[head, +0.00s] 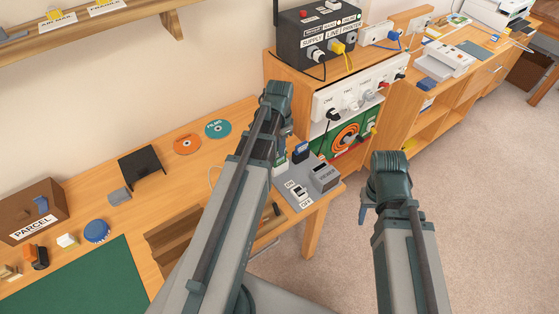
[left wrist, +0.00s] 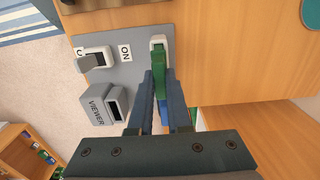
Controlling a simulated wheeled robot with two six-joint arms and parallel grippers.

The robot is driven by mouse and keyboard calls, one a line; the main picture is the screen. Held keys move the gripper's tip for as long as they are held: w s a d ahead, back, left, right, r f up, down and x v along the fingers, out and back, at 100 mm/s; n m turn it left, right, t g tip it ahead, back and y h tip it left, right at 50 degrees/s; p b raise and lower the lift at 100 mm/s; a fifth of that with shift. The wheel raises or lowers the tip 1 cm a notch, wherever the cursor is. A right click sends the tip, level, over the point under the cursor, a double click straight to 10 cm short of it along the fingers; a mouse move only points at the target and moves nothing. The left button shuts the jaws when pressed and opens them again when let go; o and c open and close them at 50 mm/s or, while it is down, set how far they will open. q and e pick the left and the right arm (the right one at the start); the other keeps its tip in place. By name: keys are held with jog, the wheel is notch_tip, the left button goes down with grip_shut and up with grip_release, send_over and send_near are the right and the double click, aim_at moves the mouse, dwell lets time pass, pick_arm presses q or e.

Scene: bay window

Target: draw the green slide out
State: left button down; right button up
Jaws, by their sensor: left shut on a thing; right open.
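The green slide (left wrist: 159,72) is between the fingertips of my left gripper (left wrist: 160,78) in the left wrist view. The gripper is shut on it. The slide's far end is at a white holder (left wrist: 158,42) on a grey plate; I cannot tell how deep it sits. In the head view my left arm hides most of this spot. The grey viewer (left wrist: 104,105) stands beside it, its slot showing dark; it is also in the head view (head: 324,177). My right gripper (head: 363,213) is mostly hidden behind its wrist, open, right of the table and apart from the slide.
A rocker switch (left wrist: 95,60) marked ON sits on the grey plate (left wrist: 130,72). Two discs, orange (head: 188,144) and teal (head: 218,129), lie farther back. Carpeted floor is free at the right.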

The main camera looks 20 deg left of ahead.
pick_arm(q)
jog(key=shift+r+p, duration=1.1)
jog(key=shift+r, duration=0.2)
